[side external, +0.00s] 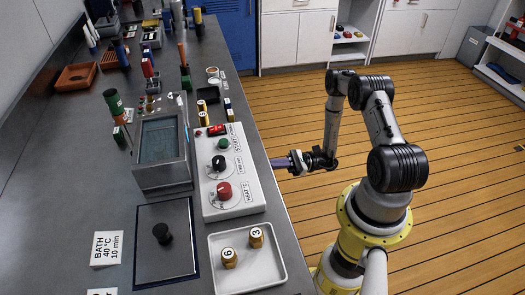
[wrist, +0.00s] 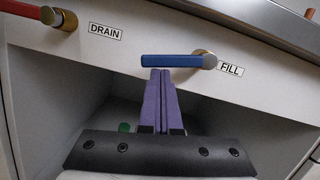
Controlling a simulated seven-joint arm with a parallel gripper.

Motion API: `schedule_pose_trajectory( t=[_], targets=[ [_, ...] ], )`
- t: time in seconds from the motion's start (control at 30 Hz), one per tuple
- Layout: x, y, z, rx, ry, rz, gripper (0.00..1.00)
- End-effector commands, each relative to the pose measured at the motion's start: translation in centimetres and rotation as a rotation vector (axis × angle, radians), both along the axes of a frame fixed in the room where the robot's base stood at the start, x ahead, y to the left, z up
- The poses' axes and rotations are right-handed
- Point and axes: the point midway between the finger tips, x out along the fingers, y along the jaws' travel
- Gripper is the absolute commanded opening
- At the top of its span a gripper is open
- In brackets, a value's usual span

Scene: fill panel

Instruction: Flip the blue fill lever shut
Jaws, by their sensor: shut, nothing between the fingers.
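The blue fill lever (wrist: 172,61) lies level across the front panel in the wrist view, its handle pointing left from a round brass pivot (wrist: 207,59). The FILL label (wrist: 231,69) is just right of the pivot. My gripper (wrist: 160,74) is shut and empty, its purple fingers pointing at the panel. The fingertips appear just below the lever's handle; I cannot tell whether they touch it. In the side external view my gripper (side external: 300,160) is at the bench's right edge, and the lever is hidden from that view.
A red drain lever (wrist: 30,12) with a DRAIN label (wrist: 106,31) is at the upper left of the panel. Below the panel is an open recess (wrist: 60,90). On the bench stand a white control box (side external: 228,195), a water bath (side external: 160,150) and a white tray (side external: 260,270).

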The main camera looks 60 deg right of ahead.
Motion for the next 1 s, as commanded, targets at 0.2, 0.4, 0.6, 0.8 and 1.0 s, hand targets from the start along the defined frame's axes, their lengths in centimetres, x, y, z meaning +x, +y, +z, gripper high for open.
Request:
schedule_pose_trajectory(
  t=[0.2, 0.4, 0.6, 0.8, 1.0],
  targets=[
    [-0.4, 0.3, 0.9, 0.081, 0.077, 0.001, 0.0],
    [-0.5, 0.5, 1.3, 0.078, 0.075, 0.001, 0.0],
    [-0.6, 0.5, 1.4, 0.076, 0.074, 0.001, 0.0],
    [-0.6, 0.5, 1.5, 0.076, 0.073, 0.0, 0.0],
    [-0.6, 0.5, 1.4, 0.075, 0.073, -0.001, 0.0]
  ],
)
